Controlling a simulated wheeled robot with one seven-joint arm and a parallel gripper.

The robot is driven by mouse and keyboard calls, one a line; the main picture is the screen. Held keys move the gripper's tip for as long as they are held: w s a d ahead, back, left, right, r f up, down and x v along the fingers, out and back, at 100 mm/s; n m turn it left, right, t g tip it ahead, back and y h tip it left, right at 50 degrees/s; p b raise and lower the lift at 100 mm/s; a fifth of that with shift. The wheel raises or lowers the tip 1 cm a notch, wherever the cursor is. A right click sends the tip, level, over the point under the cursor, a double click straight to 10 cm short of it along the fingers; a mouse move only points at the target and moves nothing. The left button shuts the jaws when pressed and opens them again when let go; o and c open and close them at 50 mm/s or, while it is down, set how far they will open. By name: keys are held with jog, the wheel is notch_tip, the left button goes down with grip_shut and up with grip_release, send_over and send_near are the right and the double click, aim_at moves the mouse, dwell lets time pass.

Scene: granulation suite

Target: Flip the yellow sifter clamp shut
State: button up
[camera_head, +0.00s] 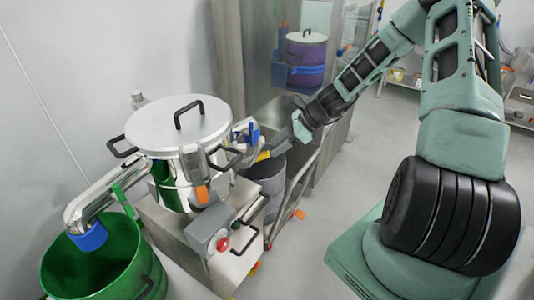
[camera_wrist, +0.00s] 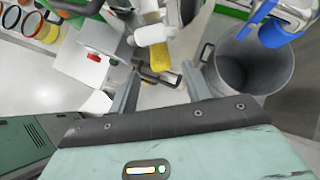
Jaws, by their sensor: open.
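The yellow sifter clamp (camera_head: 263,156) shows as a small yellow piece at the right side of the steel sifter (camera_head: 176,190), partly hidden by my gripper (camera_head: 272,149). In the wrist view, the clamp's yellow handle (camera_wrist: 160,66) lies ahead of the space between the two fingertips of my gripper (camera_wrist: 162,77). The fingers are open, one on each side of it in the picture. I cannot tell whether they touch it. A white rounded part (camera_wrist: 152,35) adjoins the yellow handle.
A control box with a red button (camera_head: 223,244) stands in front. A grey bin (camera_wrist: 250,75) is close on the right. A green bin (camera_head: 63,270) stands left.

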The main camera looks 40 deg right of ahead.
aim_at(269, 151)
jog(key=shift+x, duration=2.6)
grip_shut()
